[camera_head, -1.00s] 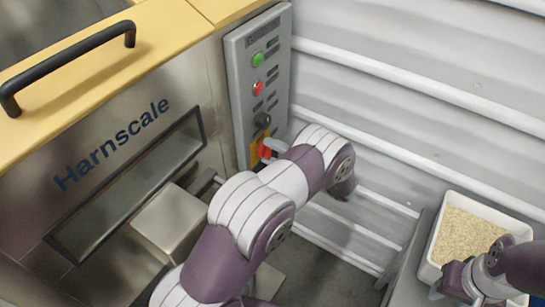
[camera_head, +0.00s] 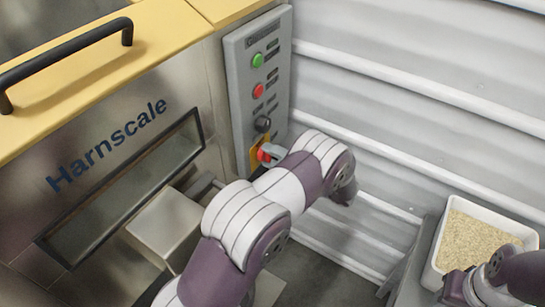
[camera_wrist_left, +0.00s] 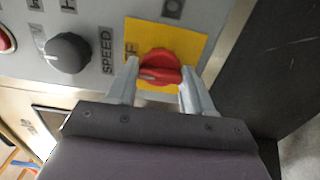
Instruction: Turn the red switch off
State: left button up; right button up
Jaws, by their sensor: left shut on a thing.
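The red switch (camera_wrist_left: 160,66) is a rotary knob on a yellow plate (camera_wrist_left: 190,45) at the bottom of the grey control panel (camera_head: 238,95). In the left wrist view my left gripper (camera_wrist_left: 159,78) has one finger on each side of the knob and is shut on it. The knob's handle lies roughly level across that view. In the head view the red switch (camera_head: 264,153) is partly hidden by my left gripper (camera_head: 272,155). My right gripper (camera_head: 458,287) is at the lower right by a white tub; its fingers are too unclear to read.
Above the switch are a black speed knob (camera_head: 262,124), a red button (camera_head: 258,90) and a green button (camera_head: 257,60). The white tub (camera_head: 440,235) holds grainy substrate. A ribbed wall (camera_head: 400,70) stands behind.

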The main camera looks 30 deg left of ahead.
pick_arm(q)
jog(key=o, duration=1)
jog(key=shift+s+f, duration=0.1)
jog(key=shift+o, duration=0.2)
jog(key=s+d, duration=0.1)
jog(key=d, duration=1.1)
jog(key=shift+d, duration=0.35)
